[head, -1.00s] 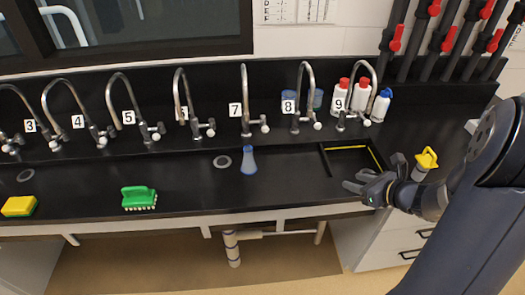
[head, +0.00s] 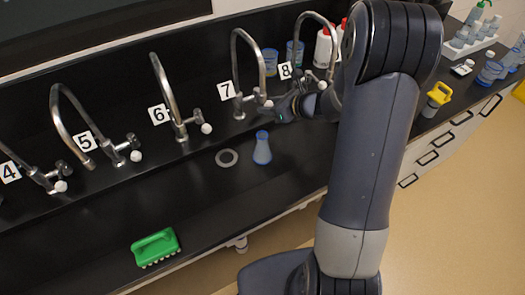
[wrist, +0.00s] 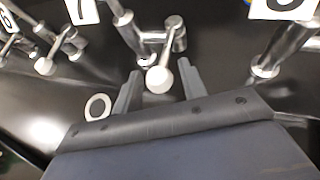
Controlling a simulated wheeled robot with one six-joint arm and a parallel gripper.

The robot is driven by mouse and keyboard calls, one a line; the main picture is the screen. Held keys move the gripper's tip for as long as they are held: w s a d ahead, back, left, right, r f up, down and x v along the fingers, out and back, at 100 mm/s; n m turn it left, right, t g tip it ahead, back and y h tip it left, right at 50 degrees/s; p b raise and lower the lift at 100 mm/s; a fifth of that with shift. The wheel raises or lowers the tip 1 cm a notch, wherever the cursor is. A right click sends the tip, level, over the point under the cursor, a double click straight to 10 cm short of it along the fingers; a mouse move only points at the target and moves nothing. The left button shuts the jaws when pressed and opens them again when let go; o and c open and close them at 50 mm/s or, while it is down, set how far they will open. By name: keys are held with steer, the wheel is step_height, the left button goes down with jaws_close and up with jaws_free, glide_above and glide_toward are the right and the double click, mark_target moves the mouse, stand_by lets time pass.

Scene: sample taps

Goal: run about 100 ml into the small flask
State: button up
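The small flask (head: 262,150), bluish with a dark blue rim, stands upright on the black counter. It appears to be below the spout of tap 7 (head: 236,65). I see no water stream, and any liquid in the flask is too small to tell. My gripper (head: 279,109) is at the white knob of tap 7. In the wrist view my gripper (wrist: 157,76) is open, with one finger on each side of the white knob (wrist: 159,80). I cannot tell whether the fingers touch it. The flask is not visible in the wrist view.
Tap 6 (head: 165,95) stands to the left and tap 8 (head: 318,35) to the right, partly behind my arm. A grey ring (head: 227,158) lies left of the flask. A green brush (head: 156,247) is at the front left. Bottles stand behind my arm.

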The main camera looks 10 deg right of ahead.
stand_by(0.3)
steer(key=p+v, duration=0.2)
steer(key=v, duration=0.6)
steer(key=shift+p, duration=0.4)
steer(key=shift+a+f, duration=0.1)
steer(key=b+x, duration=0.3)
steer(key=x, duration=0.5)
steer(key=shift+f, duration=0.15)
steer(key=shift+s+d+r+p, duration=0.4)
steer(key=shift+r+p, duration=0.1)
steer(key=shift+s+d+r+p, duration=0.35)
steer(key=shift+r+p, duration=0.1)
steer(key=shift+r, duration=0.1)
steer(key=shift+s+d+r, duration=0.1)
steer(key=shift+s+d, duration=0.1)
steer(key=shift+s, duration=0.1)
